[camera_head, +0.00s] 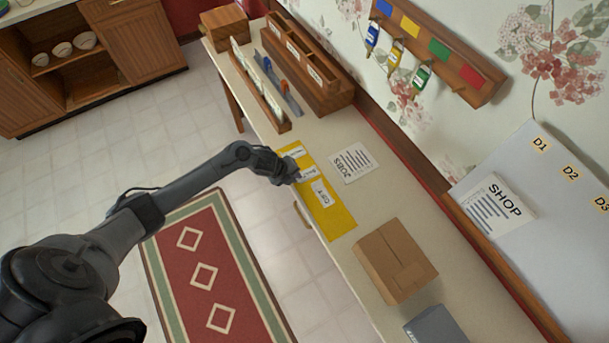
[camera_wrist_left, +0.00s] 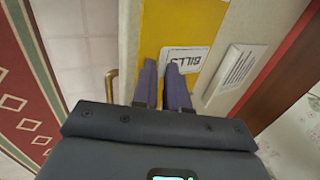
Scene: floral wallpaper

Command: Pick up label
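White labels lie on a yellow mat (camera_head: 338,222) on the long table. One label (camera_head: 320,193) lies in the mat's middle, a second label (camera_head: 309,172) lies just beside my gripper, and a third label (camera_head: 293,153) lies farther up. My left gripper (camera_head: 291,176) is over the mat's near-left edge. In the left wrist view, its two dark fingers (camera_wrist_left: 163,72) are apart with a narrow gap. A label reading BILLS (camera_wrist_left: 186,60) lies beyond the fingertips, partly covered by the right-hand finger. I see nothing held. My right gripper is not in view.
A JOBS sheet (camera_head: 353,162) lies right of the mat. A cardboard box (camera_head: 394,261) and a grey box (camera_head: 436,326) stand farther along the table. Wooden racks (camera_head: 308,62) stand at the far end. A drawer handle (camera_head: 302,214) sticks out at the table's front.

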